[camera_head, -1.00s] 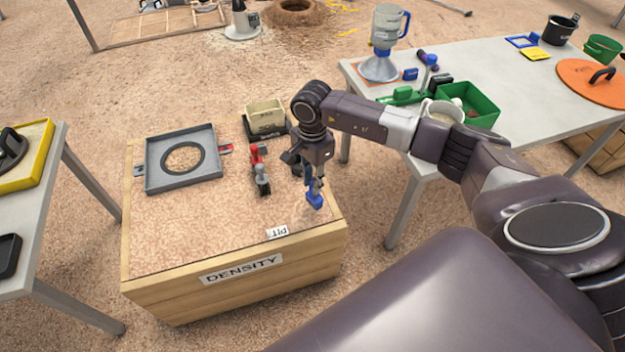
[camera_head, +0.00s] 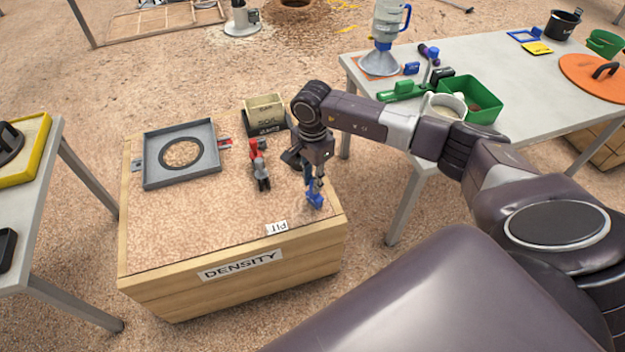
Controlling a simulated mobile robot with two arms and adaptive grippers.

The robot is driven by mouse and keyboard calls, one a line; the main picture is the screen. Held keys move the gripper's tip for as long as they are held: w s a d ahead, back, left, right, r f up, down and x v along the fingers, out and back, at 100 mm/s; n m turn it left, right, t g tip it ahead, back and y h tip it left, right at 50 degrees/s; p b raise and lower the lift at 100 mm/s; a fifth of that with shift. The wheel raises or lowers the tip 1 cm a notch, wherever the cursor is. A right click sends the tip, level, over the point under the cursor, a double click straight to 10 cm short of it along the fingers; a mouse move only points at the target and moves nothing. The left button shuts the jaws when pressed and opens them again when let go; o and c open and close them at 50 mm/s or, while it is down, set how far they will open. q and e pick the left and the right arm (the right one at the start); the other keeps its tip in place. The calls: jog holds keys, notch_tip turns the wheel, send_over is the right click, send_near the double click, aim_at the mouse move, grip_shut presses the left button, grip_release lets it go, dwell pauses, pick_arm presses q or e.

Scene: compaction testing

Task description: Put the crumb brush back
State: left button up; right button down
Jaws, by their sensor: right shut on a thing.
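My right gripper (camera_head: 314,185) points down over the front right part of the wooden box marked DENSITY (camera_head: 195,240). It is shut on a small blue object (camera_head: 314,199), which looks like the crumb brush. The fingers hide part of it. I cannot tell whether its lower end touches the box's sandy top. The small label PIT (camera_head: 277,227) lies just left of it, near the box's front edge. My left gripper is not in view.
On the box are a grey square tray with a ring (camera_head: 150,172), a red-and-grey tool (camera_head: 261,165) and a beige container (camera_head: 265,108). The table at the right holds a funnel jug (camera_head: 388,25) and a green bin (camera_head: 490,113). The box's front left top is clear.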

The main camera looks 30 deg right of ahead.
pick_arm(q)
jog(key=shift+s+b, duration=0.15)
jog(key=shift+b, duration=0.2)
pick_arm(e)
jog(key=shift+f, duration=0.35)
jog(key=c, duration=2.2)
grip_release()
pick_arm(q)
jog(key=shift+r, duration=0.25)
pick_arm(e)
jog(key=shift+o, duration=0.2)
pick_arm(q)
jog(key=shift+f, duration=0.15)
pick_arm(e)
jog(key=shift+o, duration=0.6)
jog(key=o, duration=0.5)
jog(key=shift+c, duration=0.2)
jog(key=c, duration=0.4)
jog(key=shift+o, duration=0.2)
